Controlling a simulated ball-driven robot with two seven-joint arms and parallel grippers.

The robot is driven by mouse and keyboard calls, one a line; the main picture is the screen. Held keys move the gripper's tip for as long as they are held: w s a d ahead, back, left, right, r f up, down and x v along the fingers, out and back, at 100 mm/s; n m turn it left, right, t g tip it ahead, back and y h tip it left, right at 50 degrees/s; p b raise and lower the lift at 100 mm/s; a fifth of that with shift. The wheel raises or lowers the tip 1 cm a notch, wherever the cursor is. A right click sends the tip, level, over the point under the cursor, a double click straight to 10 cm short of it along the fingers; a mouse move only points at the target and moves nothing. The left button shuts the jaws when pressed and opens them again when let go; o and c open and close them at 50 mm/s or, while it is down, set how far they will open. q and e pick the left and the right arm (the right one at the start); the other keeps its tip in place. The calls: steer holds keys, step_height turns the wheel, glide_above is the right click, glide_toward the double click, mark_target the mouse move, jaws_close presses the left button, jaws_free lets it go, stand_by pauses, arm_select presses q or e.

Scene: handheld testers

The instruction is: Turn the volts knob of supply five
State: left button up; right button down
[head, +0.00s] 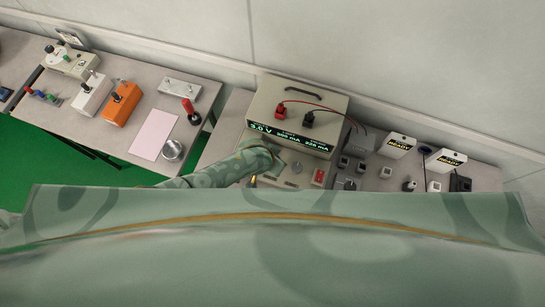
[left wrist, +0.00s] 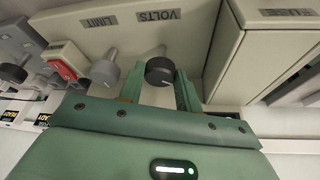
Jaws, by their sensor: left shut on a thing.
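In the left wrist view, the volts knob (left wrist: 158,72) is dark with a pale pointer line, below a VOLTS label (left wrist: 158,15). My left gripper (left wrist: 159,80) has a finger on each side of this knob and is shut on it. A grey LIMIT knob (left wrist: 105,70) and a red switch (left wrist: 66,62) are to its left. In the head view my left arm hides the gripper's fingers.
A box marked FUSE (left wrist: 275,40) stands close on the right in the wrist view. Red and black plugs (head: 308,118) with a red lead sit on the supply. Small testers (head: 397,145) crowd the bench to the right. Another bench (head: 130,110) at left holds several instruments.

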stand_by(0.5)
arm_select(q)
steer(key=o, duration=1)
steer(key=p+v, duration=0.8)
steer(key=v, duration=0.8)
steer(key=shift+s, duration=0.2)
steer(key=shift+d+r, duration=0.1)
